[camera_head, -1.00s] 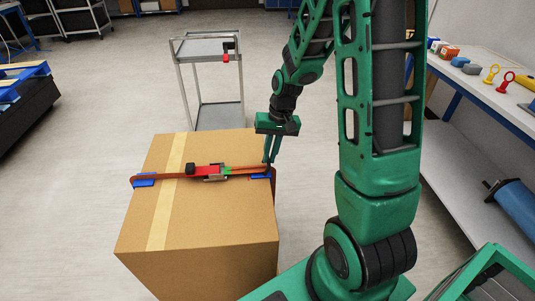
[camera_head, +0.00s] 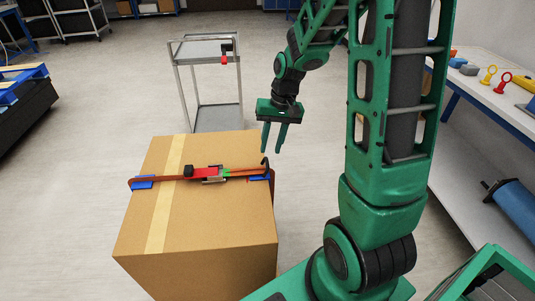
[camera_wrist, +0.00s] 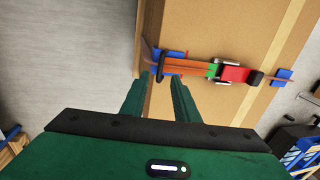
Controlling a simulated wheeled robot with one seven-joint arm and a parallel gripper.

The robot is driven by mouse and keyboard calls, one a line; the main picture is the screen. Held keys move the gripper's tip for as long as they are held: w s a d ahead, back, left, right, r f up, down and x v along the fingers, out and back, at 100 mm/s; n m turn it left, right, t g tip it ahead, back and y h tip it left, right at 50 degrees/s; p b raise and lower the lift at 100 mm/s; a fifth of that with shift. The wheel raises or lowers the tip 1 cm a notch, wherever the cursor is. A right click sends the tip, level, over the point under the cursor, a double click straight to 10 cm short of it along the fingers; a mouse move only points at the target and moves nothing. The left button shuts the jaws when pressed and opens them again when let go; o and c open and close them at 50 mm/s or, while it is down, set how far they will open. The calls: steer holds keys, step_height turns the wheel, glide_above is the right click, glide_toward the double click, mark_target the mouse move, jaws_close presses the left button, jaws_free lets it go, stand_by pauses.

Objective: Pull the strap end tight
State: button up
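An orange strap (camera_head: 235,172) runs across the top of a cardboard box (camera_head: 195,240), over blue corner protectors at both sides. A red ratchet buckle (camera_head: 207,173) sits on it near the middle, with a green part beside it. The buckle also shows in the wrist view (camera_wrist: 236,73). A dark strap end (camera_head: 266,167) stands up at the right blue protector (camera_head: 258,177); it shows as a dark loop in the wrist view (camera_wrist: 161,65). My gripper (camera_head: 273,150) is open and empty, above and just behind the box's right far corner, apart from the strap end.
A metal cart (camera_head: 208,48) with a red item on its edge stands behind the box. A workbench (camera_head: 490,95) with small colored parts is at the right. A dark conveyor with a blue pallet (camera_head: 20,75) is at the left. Floor around the box is clear.

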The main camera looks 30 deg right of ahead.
steer(key=r, duration=0.3)
steer(key=d+r, duration=0.1)
steer(key=r, duration=0.1)
steer(key=shift+s+r, duration=0.2)
steer(key=shift+r, duration=0.1)
steer(key=s+d+r, duration=0.1)
steer(key=s+r, duration=0.1)
steer(key=s, duration=1)
steer(key=s+d+r+m+h, duration=0.1)
steer(key=s+d+r, duration=0.1)
steer(key=s, duration=1.1)
steer(key=shift+d+r+m+g+h, duration=0.15)
steer(key=shift+r+m+g+h, duration=0.15)
steer(key=shift+r+g, duration=0.15)
